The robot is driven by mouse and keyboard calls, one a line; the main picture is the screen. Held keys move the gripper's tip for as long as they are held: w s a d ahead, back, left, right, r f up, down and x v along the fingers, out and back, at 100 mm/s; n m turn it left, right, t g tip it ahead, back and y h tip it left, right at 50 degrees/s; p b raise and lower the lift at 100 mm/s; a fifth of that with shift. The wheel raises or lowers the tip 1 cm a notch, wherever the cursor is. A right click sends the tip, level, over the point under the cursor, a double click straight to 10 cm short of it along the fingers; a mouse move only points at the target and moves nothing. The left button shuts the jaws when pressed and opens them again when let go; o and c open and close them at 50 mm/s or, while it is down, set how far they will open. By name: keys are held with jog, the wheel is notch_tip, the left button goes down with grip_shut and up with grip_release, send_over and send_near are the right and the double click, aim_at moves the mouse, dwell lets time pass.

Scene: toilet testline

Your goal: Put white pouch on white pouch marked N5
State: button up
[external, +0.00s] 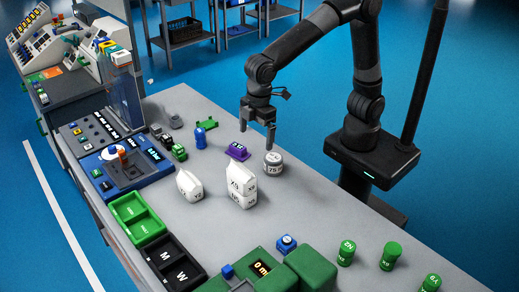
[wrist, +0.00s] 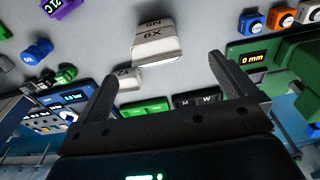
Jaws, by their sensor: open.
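A white pouch form (external: 242,182) stands mid-table. It looks like two blocks one above the other, with dark markings; I cannot tell for certain whether it is one pouch or two. In the wrist view it (wrist: 155,40) shows inverted lettering that seems to include N5. A separate white pouch (external: 190,186) stands to its left in the external view, and it also shows smaller in the wrist view (wrist: 127,78). My gripper (external: 258,130) is open and empty, pointing down above the table, behind the pouches and near a grey cylinder (external: 273,164).
A purple block (external: 237,151) and blue bottle (external: 200,138) stand nearby. Green cylinders (external: 391,255) stand at right. Bare tabletop lies around the pouches.

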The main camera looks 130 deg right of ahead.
jog(key=s+a+r+t, duration=0.2)
jog(key=s+a, duration=0.1)
jog(key=s, duration=1)
jog(key=s+a+r+t, duration=0.2)
jog(key=s+a+r, duration=0.1)
jog(key=s, duration=1)
jog(key=shift+s+t, duration=0.15)
jog(key=shift+t, duration=0.15)
